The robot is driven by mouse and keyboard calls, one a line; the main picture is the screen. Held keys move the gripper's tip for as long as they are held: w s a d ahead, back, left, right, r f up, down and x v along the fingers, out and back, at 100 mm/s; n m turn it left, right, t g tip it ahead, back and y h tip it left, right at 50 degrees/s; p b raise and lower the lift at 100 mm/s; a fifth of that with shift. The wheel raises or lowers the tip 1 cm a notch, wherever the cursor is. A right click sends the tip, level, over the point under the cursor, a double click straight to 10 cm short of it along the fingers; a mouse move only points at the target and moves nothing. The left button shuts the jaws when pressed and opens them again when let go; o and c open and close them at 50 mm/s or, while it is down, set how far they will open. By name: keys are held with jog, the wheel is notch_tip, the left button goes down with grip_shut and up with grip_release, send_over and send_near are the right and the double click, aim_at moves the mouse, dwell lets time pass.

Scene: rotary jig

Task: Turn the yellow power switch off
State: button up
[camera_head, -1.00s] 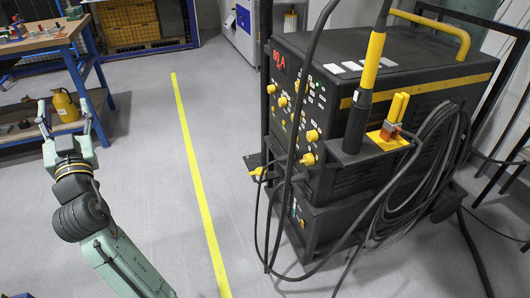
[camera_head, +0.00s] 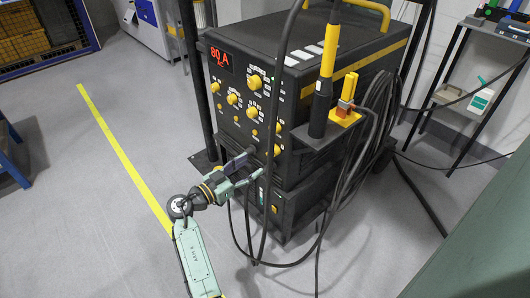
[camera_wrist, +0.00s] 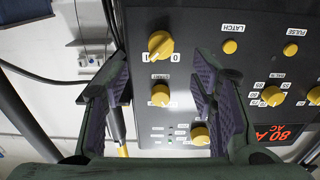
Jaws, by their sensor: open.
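The yellow power switch (camera_wrist: 160,44) is a round knob on the dark front panel of the welding machine, with a 1 printed to its left and a 0 to its right in the wrist view. Its ridge looks slanted towards the 1 side. In the head view, it seems to be the lowest right knob (camera_head: 277,150). My gripper (camera_wrist: 162,75) is open and empty. Its two fingers stand on either side of the switch and of a second yellow knob (camera_wrist: 160,95) in the wrist view; I see no contact. In the head view, my gripper (camera_head: 262,164) is close before the panel's lower right.
More yellow knobs and a lit red 80 A display (camera_head: 220,60) are on the panel. Black cables hang in front of the machine, near my gripper. A torch (camera_head: 322,90) stands in a side holder. The floor to the left, with a yellow line (camera_head: 115,145), is clear.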

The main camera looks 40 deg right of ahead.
aim_at(269, 154)
jog(key=d, duration=0.3)
jog(key=d+p, duration=0.1)
jog(key=d, duration=0.2)
jog(key=d+p, duration=0.1)
jog(key=d, duration=0.1)
jog(key=shift+w+d, duration=0.4)
jog(key=shift+c, duration=0.3)
jog(key=c, duration=1.1)
